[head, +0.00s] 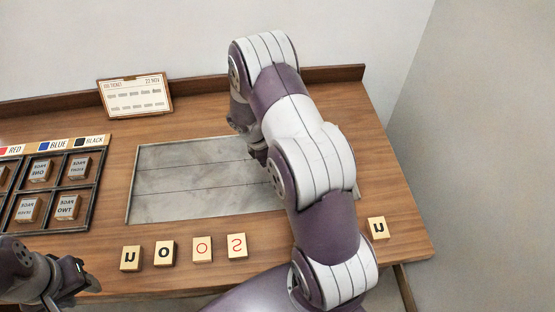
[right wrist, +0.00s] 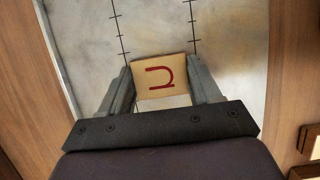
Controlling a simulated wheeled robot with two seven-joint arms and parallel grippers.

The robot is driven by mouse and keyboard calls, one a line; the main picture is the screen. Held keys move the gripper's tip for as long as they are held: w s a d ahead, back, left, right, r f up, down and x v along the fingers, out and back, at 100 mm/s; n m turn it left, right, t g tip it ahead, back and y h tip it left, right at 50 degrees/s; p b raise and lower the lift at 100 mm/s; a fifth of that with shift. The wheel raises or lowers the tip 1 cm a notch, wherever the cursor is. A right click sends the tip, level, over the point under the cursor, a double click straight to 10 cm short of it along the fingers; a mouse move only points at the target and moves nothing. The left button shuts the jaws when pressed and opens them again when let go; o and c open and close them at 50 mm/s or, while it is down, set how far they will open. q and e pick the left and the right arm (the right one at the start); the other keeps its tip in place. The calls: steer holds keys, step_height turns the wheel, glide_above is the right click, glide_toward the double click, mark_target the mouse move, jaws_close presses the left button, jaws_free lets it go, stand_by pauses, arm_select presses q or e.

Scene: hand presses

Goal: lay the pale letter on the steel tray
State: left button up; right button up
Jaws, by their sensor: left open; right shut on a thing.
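The steel tray (head: 190,180) is a flat grey plate with dark ruled lines, set in the wooden desk in the head view. My right gripper (right wrist: 160,88) is shut on a pale wooden letter block (right wrist: 150,68) with a dark red, U-like mark. In the right wrist view the block is over the steel tray (right wrist: 220,40), between the two lines. I cannot tell whether it touches the tray. In the head view my right arm hides the block. My left gripper (head: 82,280) is open and empty at the desk's front left.
In front of the tray stand two black-lettered blocks (head: 165,252) and two red-lettered blocks (head: 237,246). Another black-lettered block (head: 378,228) stands at the right. A dark divided rack (head: 68,189) of blocks is at the left, and a job ticket (head: 135,97) at the back.

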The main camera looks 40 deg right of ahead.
steer(key=shift+s, duration=0.1)
steer(key=o, duration=0.6)
steer(key=shift+f, duration=0.1)
steer(key=o, duration=0.4)
steer(key=shift+o, duration=0.2)
steer(key=shift+r, duration=0.35)
steer(key=a+v, duration=0.1)
steer(key=v, duration=1.1)
steer(key=s+a+r+m+t+y, duration=0.3)
steer(key=s+a+m, duration=0.8)
steer(key=s+m, duration=0.1)
steer(key=shift+s+r+t+y, duration=0.2)
steer(key=shift+s+t+y, duration=0.15)
steer(key=shift+s, duration=0.2)
